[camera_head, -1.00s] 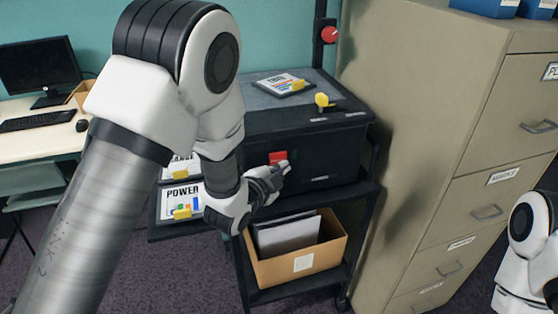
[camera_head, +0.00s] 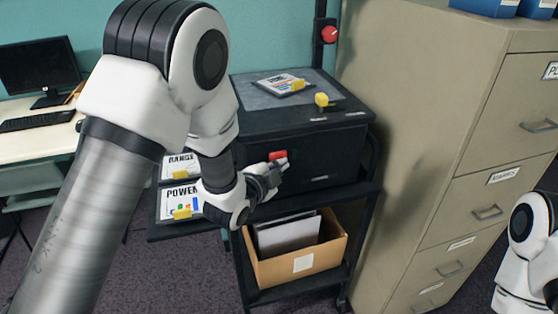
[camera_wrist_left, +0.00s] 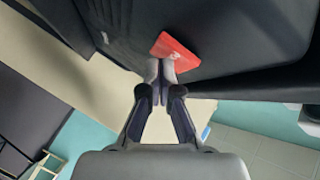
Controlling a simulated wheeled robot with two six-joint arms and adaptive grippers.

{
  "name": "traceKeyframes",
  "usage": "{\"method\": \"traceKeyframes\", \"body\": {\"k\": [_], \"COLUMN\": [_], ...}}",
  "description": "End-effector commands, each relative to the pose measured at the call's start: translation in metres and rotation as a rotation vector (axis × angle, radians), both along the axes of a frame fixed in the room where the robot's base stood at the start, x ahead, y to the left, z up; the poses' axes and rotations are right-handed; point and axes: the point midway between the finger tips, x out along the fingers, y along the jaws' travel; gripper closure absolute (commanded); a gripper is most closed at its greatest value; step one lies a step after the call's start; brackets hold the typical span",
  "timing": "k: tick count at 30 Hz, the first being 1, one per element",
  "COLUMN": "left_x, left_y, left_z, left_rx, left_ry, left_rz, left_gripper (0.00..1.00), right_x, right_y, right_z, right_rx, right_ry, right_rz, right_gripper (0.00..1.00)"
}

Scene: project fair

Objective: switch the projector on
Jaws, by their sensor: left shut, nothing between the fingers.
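The projector (camera_head: 335,147) is a black box with a grey glass top, standing on a dark cart. A red switch (camera_head: 278,155) is on its front face; in the left wrist view the switch (camera_wrist_left: 174,50) is a red plate just beyond the fingertips. My left gripper (camera_head: 283,163) is shut and empty, its tips at the lower edge of the switch. In the left wrist view the tips of my left gripper (camera_wrist_left: 160,74) seem to touch the red plate. The gripper partly hides the switch in the head view. My right gripper is out of view.
A cardboard box (camera_head: 300,268) sits on the lower shelf. A beige filing cabinet (camera_head: 425,120) stands close on the right.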

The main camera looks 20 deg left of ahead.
Motion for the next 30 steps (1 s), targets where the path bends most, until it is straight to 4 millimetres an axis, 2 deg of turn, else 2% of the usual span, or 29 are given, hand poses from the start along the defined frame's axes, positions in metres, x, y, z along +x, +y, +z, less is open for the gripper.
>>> {"method": "traceKeyframes", "body": {"k": [10,18,26,30], "left_x": [0.001,-0.009,-0.01,-0.02], "left_y": [0.001,-0.006,-0.007,-0.014], "left_z": [0.0,0.0,0.0,-0.001], "left_rx": [0.0,0.0,0.0,0.002], "left_ry": [0.0,-0.001,0.0,0.002], "left_rz": [0.0,0.001,0.0,-0.003], "left_gripper": [1.0,1.0,1.0,1.0], "right_x": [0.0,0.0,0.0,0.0], "right_y": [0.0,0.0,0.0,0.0], "right_z": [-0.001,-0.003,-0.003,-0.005], "right_rx": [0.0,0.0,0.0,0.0], "right_ry": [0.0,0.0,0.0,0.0], "right_rz": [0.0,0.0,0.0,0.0], "right_gripper": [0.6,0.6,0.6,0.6]}}
